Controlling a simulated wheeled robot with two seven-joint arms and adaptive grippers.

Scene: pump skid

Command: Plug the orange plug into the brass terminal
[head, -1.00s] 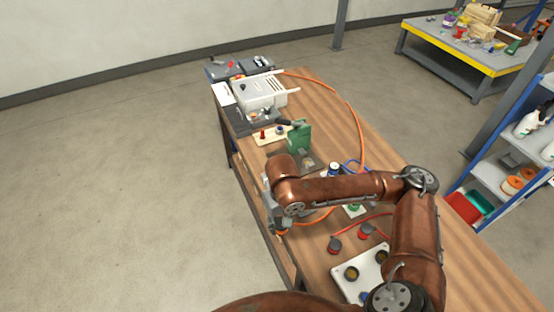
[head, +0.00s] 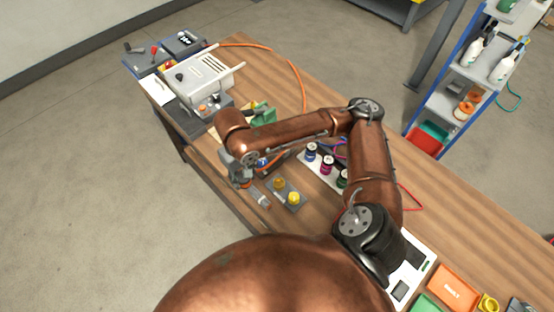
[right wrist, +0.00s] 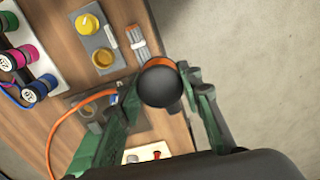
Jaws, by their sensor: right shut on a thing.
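My right gripper (head: 238,178) is over the left long edge of the bench. In the right wrist view its green fingers (right wrist: 165,105) are shut on the orange plug (right wrist: 146,92), which shows mostly as a dark round end with an orange rim. An orange cable (right wrist: 62,123) loops away from it. A grey plate (head: 270,194) carries the brass terminal (head: 280,183) and a brighter yellow one (head: 294,198). In the right wrist view, the brass terminal (right wrist: 102,58) is up and left of the plug, clearly apart from it. My left gripper is not in view.
A grey ribbed piece (head: 259,197) lies beside the plate. A white panel with coloured terminals (head: 327,165) is to the right, partly behind my arm. A white machine (head: 207,75) stands at the far end. An orange tray (head: 457,287) is at lower right.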

